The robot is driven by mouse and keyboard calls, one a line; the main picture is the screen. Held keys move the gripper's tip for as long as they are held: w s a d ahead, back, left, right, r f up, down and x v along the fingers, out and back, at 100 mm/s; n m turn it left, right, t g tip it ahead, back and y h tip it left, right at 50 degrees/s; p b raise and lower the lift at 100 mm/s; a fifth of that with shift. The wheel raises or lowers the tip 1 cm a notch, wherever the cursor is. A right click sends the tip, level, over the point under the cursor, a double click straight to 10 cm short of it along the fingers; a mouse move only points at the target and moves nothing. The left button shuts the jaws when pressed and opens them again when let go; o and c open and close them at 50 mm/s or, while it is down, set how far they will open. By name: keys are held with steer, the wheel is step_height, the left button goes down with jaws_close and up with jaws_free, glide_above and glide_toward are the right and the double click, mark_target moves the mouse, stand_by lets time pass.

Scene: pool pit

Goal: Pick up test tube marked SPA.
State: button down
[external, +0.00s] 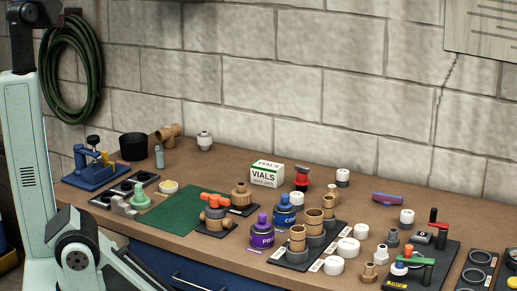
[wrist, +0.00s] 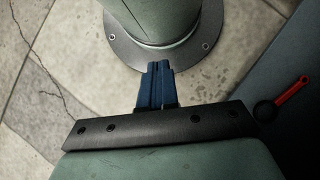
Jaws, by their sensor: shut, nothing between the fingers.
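I cannot make out a test tube marked SPA in either view; no such label is readable. A small grey-green cylinder (external: 159,156) stands upright at the back left of the bench, but I cannot tell what it is. My gripper (wrist: 158,68) shows in the wrist view with its blue fingers together, shut and empty. It points at the floor and my own base, away from the bench objects. In the external view my arm stands at the left and the fingers are not visible.
The brown bench (external: 240,160) is crowded at the front and right. A block wall (external: 250,80) closes the back. A red-handled item (wrist: 291,90) shows in the wrist view.

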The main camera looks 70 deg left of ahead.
steer(key=c, duration=1.9)
jaws_free()
steer(key=o, duration=1.1)
